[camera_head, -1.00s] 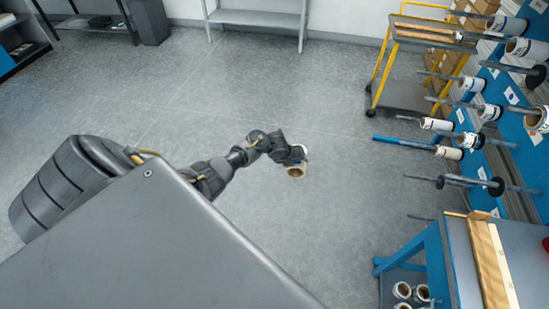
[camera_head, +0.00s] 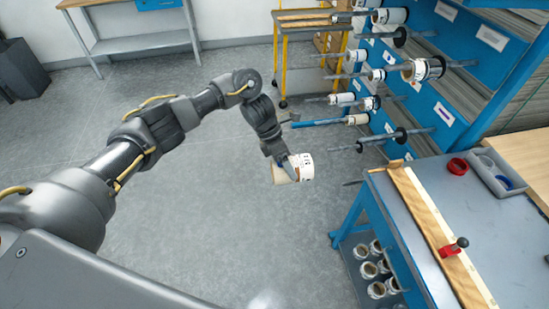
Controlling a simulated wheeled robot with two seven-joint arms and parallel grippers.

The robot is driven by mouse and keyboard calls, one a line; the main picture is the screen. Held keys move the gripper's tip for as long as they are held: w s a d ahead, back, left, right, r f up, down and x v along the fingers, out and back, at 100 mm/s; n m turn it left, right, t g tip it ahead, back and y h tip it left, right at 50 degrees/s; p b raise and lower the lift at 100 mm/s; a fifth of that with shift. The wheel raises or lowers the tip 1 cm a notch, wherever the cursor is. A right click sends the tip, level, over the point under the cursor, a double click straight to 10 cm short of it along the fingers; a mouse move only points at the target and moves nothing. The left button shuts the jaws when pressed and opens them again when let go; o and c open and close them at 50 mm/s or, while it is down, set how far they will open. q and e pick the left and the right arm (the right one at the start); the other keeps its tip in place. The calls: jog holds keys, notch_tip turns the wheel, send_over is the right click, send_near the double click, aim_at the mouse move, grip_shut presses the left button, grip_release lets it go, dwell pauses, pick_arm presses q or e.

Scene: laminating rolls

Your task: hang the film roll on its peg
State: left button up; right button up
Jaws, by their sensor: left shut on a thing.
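My left gripper (camera_head: 287,168) is shut on a film roll (camera_head: 304,167), a cream roll with a white printed label, and holds it in the air over the open floor. The roll lies roughly sideways, its labelled end toward the rack. The rack (camera_head: 455,35) at the right carries several grey pegs, some with rolls on them. A bare-looking peg with a dark disc (camera_head: 400,135) sticks out low on the rack, right of the held roll and apart from it. I cannot tell which peg belongs to this roll. My right gripper is not in view.
A blue-framed workbench (camera_head: 415,240) stands at the lower right, with a wooden strip, a red-based tool (camera_head: 453,247) and a grey tray (camera_head: 497,172) on top. Several rolls stand below it. A yellow cart (camera_head: 281,60) is behind. The floor left of the bench is clear.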

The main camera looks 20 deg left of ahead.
pick_arm(q)
jog(key=s+d+r+m+g+y, duration=0.1)
jog(key=s+r+m+g+y, duration=0.2)
jog(key=s+m, duration=0.6)
jog(key=s+a+f+m+y+b, duration=0.1)
jog(key=s+a+f+m+b, duration=0.1)
jog(key=a, duration=0.4)
jog(key=s+a+f+m+g+y+b, duration=0.1)
jog(key=s+a+f+m+y+b, duration=0.1)
jog(key=s+a+f+m+b, duration=0.1)
notch_tip(320, 180, down, 3)
jog(key=a+m, duration=0.1)
jog(key=a, duration=0.1)
jog(key=shift+s+a+f, duration=0.2)
jog(key=shift+s+a, duration=0.15)
jog(key=shift+s, duration=0.05)
